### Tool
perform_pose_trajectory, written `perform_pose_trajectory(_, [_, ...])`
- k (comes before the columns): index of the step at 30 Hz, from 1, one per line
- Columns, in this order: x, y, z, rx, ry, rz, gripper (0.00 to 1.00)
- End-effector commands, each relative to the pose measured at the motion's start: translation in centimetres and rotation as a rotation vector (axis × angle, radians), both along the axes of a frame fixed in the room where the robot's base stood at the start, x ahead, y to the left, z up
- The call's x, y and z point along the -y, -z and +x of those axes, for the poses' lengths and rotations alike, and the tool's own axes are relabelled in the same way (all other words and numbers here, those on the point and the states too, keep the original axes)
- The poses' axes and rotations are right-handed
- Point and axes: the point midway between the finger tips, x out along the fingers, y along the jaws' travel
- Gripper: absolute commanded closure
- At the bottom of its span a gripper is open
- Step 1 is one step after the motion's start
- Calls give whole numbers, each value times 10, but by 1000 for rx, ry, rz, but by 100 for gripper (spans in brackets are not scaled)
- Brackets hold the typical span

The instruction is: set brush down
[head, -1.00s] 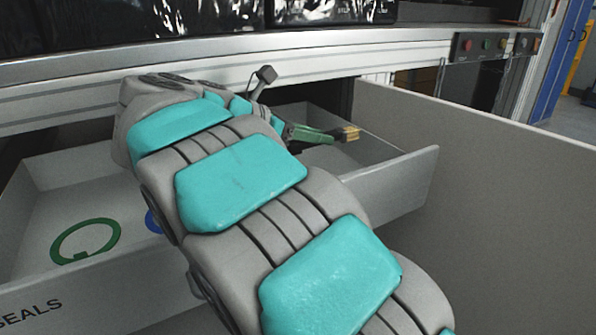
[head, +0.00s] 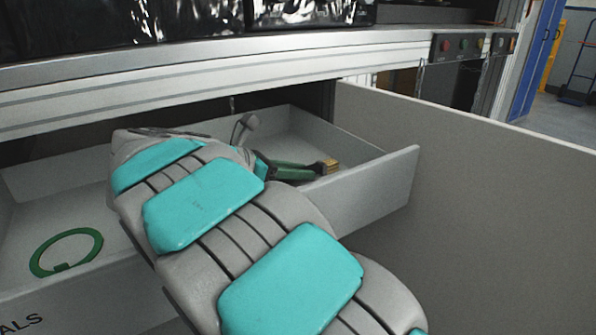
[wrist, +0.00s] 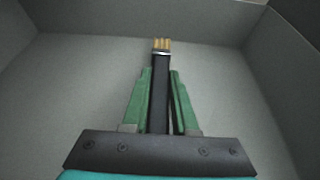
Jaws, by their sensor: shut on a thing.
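My gripper (head: 290,172) is inside the right part of an open grey drawer (head: 375,190). It is shut on the brush, whose bristle end (head: 328,167) sticks out beyond the green fingers. In the wrist view, the brush (wrist: 160,92) has a dark handle, a metal band and tan bristles. It points straight ahead between the two fingers of my gripper (wrist: 160,74). The drawer floor lies below and walls stand ahead and to the right. I cannot tell whether the brush touches the floor.
A green ring (head: 66,252) with a small tab lies in the left part of the drawer. The bench edge (head: 200,85) runs above the back of the drawer. A large grey panel (head: 480,210) stands at right. The drawer floor around the brush looks clear.

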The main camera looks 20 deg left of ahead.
Motion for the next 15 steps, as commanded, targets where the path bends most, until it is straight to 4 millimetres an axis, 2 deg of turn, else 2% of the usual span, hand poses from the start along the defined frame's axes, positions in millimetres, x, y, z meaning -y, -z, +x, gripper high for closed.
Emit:
perform_pose_trajectory(3, [0,3,0,0,0,0,100])
perform_pose_trajectory(4, [0,2,0,0,0,0,70])
perform_pose_trajectory(6, [0,1,0,0,0,0,62])
perform_pose_trajectory(11, [0,1,0,0,0,0,44])
perform_pose_trajectory(15, [0,1,0,0,0,0,43])
